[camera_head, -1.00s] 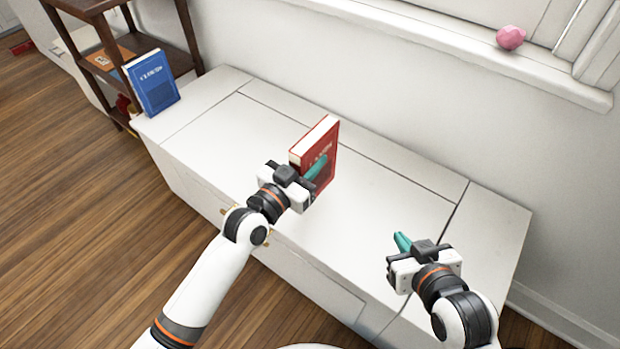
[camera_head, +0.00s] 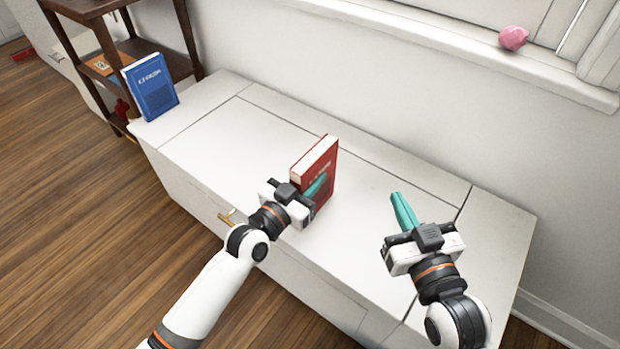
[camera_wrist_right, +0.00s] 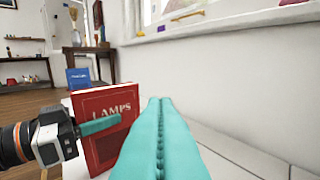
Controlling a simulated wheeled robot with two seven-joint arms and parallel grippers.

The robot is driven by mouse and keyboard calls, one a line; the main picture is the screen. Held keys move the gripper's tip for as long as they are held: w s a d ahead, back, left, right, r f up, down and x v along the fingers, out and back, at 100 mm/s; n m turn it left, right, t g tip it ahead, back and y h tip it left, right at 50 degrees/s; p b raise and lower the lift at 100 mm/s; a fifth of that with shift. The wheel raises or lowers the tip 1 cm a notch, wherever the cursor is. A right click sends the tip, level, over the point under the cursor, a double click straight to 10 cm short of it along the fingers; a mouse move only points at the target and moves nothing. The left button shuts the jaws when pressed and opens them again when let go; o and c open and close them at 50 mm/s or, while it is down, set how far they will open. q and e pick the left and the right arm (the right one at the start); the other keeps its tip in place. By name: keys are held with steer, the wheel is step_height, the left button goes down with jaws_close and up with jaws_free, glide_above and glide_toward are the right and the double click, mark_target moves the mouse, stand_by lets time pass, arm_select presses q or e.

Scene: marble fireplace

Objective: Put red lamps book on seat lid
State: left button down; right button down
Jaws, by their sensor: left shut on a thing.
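The red book (camera_head: 327,163) stands upright over the white seat lid (camera_head: 235,135); I cannot tell whether its bottom edge touches the lid. Its cover, reading LAMPS, also shows in the right wrist view (camera_wrist_right: 92,146). My left gripper (camera_head: 316,186) is shut on the book, with a teal finger across the cover; it also shows in the right wrist view (camera_wrist_right: 100,125). My right gripper (camera_head: 400,208) is to the right of the book, over the lid's right part. Its teal fingers lie together in the right wrist view (camera_wrist_right: 160,140), empty.
A blue book (camera_head: 153,88) stands upright at the bench's far left end, beside a dark wooden shelf (camera_head: 95,12). A pink object (camera_head: 513,38) sits on the window sill (camera_head: 450,50). Much of the lid left of the red book is clear.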

arm_select(q)
steer(key=c, duration=1.1)
jaws_free()
steer(key=shift+f, duration=0.1)
arm_select(e)
steer(key=shift+r, duration=0.3)
arm_select(q)
steer(key=shift+s+a, duration=0.1)
steer(key=shift+s, duration=0.1)
steer(key=s+a+n+g+y, duration=0.1)
steer(key=s+a+y, duration=0.1)
steer(key=s+a, duration=0.3)
steer(key=s+a+n+g+y+p, duration=0.1)
steer(key=s+a+n+y, duration=0.1)
steer(key=s+a, duration=0.3)
steer(key=s+a+n+g+y+p, duration=0.1)
steer(key=s+a+y, duration=0.3)
steer(key=s+a, duration=0.2)
steer(key=shift+s+r+n, duration=0.15)
steer(key=shift+r+n, duration=0.25)
arm_select(e)
steer(key=s+d+f+g+h, duration=0.1)
steer(key=s+d+f+g, duration=0.1)
steer(key=s+f+g, duration=0.2)
step_height(320, 180, down, 4)
steer(key=shift+d+f+g+h, duration=0.2)
steer(key=shift+g+h, duration=0.2)
steer(key=shift+g, duration=0.6)
